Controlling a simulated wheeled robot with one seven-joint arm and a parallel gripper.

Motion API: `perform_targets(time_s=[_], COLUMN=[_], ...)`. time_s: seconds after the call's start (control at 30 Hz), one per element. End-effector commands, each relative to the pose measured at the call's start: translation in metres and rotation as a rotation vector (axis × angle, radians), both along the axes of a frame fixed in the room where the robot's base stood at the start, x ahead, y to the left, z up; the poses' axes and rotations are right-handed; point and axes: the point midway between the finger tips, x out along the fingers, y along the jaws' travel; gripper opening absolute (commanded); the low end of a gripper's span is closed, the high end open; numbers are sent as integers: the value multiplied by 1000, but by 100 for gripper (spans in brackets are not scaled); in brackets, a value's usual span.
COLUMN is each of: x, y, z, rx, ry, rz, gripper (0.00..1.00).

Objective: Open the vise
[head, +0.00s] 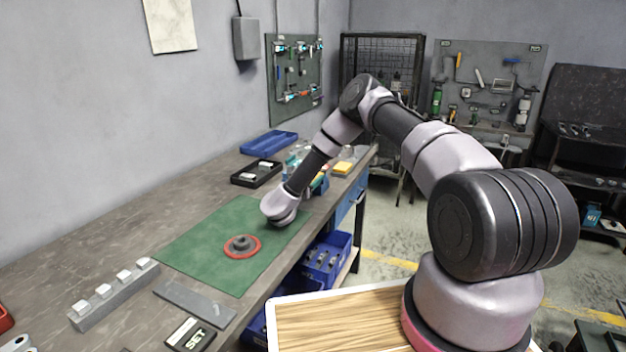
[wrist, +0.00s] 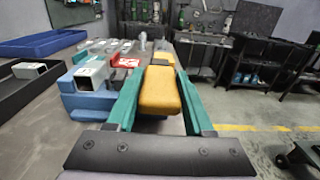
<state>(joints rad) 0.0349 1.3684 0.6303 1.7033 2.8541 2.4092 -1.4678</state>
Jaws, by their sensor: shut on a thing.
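The blue vise (wrist: 92,100) stands on the bench to the left of my gripper in the wrist view, with a grey square metal piece (wrist: 90,74) at its jaws. In the head view the vise is partly hidden behind my arm. My gripper (wrist: 160,80) has its two teal fingers on either side of a yellow block-like grip (wrist: 160,96) and is shut on it. The yellow grip lies right of the vise; the frames do not show how the two are joined. In the head view yellow also shows beside my wrist (head: 343,168).
A blue tray (head: 250,148) and a black tray (head: 238,180) lie behind the green mat (head: 190,250). A red ring with a grey part (head: 242,246) rests on the mat. Clear metal parts and a red-white label (wrist: 125,62) stand beyond the vise.

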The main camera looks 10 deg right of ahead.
Motion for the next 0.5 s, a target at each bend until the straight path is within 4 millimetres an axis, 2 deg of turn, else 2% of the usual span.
perform_targets(time_s=[0.1,0.13,0.17,0.2,0.5], x=[2,2,2,2,0], y=[-1,-1,-1,-1,0], z=[3,3,3,2,1], rx=[0,0,0,0,0], ry=[-6,-6,-6,-6,-3], rz=[-3,-3,-3,-2,0], gripper=[0,64,75,82,82])
